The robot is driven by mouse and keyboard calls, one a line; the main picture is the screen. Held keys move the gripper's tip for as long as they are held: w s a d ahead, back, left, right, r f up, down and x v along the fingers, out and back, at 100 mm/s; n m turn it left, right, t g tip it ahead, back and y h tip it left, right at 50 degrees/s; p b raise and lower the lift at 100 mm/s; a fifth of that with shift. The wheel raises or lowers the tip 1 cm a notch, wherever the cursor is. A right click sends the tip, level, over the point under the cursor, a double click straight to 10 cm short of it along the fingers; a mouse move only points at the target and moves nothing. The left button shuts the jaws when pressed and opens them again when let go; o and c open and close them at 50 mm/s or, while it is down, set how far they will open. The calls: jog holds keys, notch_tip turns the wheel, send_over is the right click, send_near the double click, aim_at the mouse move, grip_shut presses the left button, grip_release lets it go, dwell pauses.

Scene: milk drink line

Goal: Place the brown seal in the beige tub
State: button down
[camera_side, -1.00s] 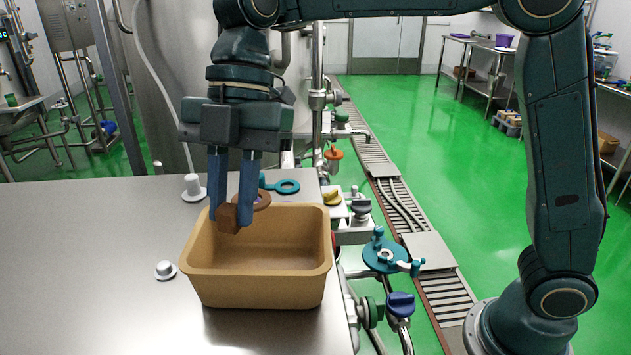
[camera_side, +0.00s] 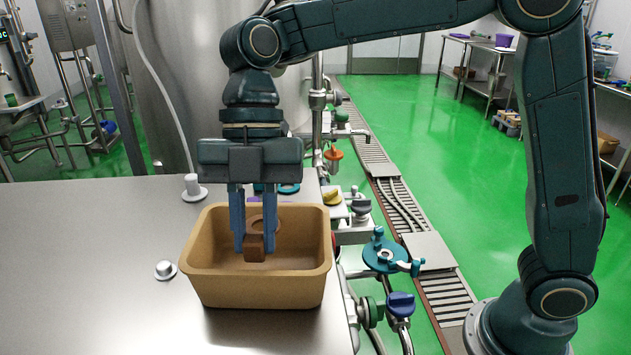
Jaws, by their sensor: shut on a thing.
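The beige tub (camera_side: 211,283) is an open rectangular box near the right edge of the steel table. My gripper (camera_side: 253,238) points straight down into the tub's opening, with its two blue fingers shut on the brown seal's block-like grip (camera_side: 254,249). The seal's round part shows behind the fingers and is partly hidden by them. The seal appears within the tub's walls, below the back rim. I cannot tell whether it touches the tub floor.
A teal ring (camera_side: 288,189) lies behind the tub. A white and metal capped piece (camera_side: 165,269) lies left of the tub, and another white one (camera_side: 193,188) stands behind it. Valves and pipes line the table's right edge. The table's left is clear.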

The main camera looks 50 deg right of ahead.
jog(key=shift+f, duration=1.15)
jog(key=shift+f, duration=0.1)
jog(key=shift+f, duration=1.7)
jog(key=c, duration=1.3)
grip_release()
jog(key=shift+f, duration=0.1)
jog(key=shift+v, duration=3.8)
